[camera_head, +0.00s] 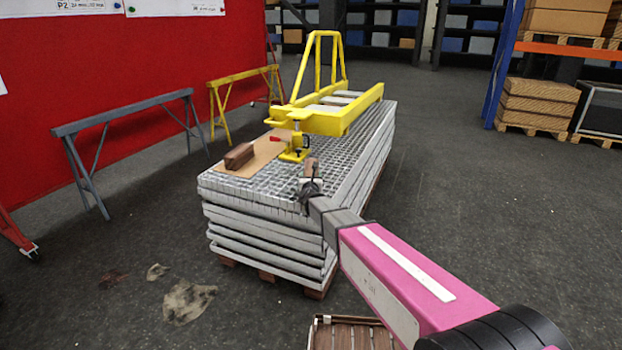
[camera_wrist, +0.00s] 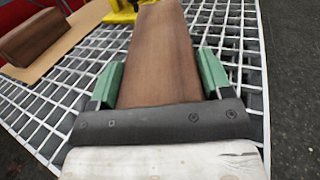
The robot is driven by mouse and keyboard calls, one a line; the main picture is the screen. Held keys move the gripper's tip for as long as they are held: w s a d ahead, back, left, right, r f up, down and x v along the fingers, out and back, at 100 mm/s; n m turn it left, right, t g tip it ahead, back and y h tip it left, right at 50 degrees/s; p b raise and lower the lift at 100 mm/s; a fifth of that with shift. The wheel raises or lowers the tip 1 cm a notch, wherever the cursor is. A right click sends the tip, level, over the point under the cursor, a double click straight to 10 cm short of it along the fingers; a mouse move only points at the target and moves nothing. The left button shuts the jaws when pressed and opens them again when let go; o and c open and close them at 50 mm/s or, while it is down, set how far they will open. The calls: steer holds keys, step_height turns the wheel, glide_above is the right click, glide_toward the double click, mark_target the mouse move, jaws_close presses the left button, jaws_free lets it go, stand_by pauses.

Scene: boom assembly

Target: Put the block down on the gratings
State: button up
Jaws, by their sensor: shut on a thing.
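A stack of grey gratings (camera_head: 265,238) lies on a wooden pallet in the middle of the head view. The bar grid of the top grating (camera_wrist: 75,92) fills much of the wrist view. My gripper (camera_head: 311,176) is over the right front part of the stack. Its green fingers (camera_wrist: 158,80) are shut on a brown wooden block (camera_wrist: 160,50), one finger on each side. The block points away from the wrist over the grid. I cannot tell whether its underside touches the grating.
A second brown block (camera_head: 239,155) lies on a tan board (camera_head: 262,152) on the gratings, left of my gripper. A yellow jack (camera_head: 296,147) stands behind my gripper, beside a yellow boom frame (camera_head: 345,115). Grey (camera_head: 125,116) and yellow trestles stand left.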

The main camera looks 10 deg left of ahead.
steer(key=shift+f, duration=0.1)
steer(key=o, duration=1.3)
steer(key=s, duration=0.8)
steer(key=s+d, duration=0.1)
steer(key=s, duration=0.3)
